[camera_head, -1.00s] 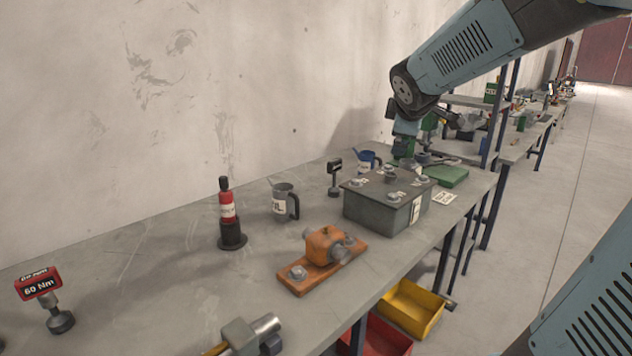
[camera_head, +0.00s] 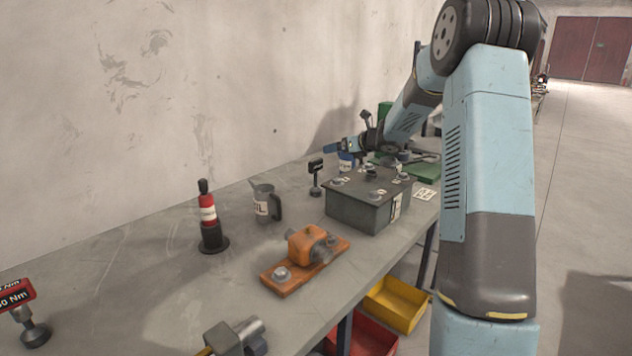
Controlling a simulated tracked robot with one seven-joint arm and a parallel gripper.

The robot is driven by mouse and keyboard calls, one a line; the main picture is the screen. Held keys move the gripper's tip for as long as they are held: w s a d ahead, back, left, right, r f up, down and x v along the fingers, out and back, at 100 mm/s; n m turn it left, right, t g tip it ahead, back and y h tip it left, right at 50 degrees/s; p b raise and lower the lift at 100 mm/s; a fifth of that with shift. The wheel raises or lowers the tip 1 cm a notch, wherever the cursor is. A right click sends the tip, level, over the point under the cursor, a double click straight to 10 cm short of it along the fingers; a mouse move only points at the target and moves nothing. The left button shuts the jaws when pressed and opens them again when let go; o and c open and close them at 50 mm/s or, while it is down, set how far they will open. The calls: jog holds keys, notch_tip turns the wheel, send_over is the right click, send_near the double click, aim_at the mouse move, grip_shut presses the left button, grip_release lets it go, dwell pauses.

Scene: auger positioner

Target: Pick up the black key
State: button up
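The black key (camera_head: 316,166) stands upright on the workbench, behind and left of the grey box. It has a black head with a small pale marking, a thin stem and a round dark foot. My gripper (camera_head: 332,149) is at the end of my arm, beyond the grey box, pointing left. In the picture it shows just above and right of the key's head, with no visible contact. It is too small here to tell whether its fingers are open or shut.
Nearer are an orange fixture (camera_head: 308,250), a red-and-black bottle (camera_head: 208,212) and a red key (camera_head: 17,296).

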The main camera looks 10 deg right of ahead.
aim_at(318, 161)
jog(key=w+a+f+n, duration=0.1)
jog(key=w+f, duration=0.1)
jog(key=w+a+f+n+y, duration=0.1)
jog(key=w+a+f, duration=0.1)
jog(key=w+a+f+n+g, duration=0.1)
jog(key=w+a+f, duration=0.1)
jog(key=w+f, duration=0.1)
jog(key=shift+y, duration=0.3)
jog(key=shift+x, duration=2.6)
jog(key=shift+d+f, duration=0.15)
jog(key=shift+d, duration=0.1)
jog(key=shift+c, duration=0.3)
jog(key=c, duration=1.7)
jog(key=shift+c, duration=0.2)
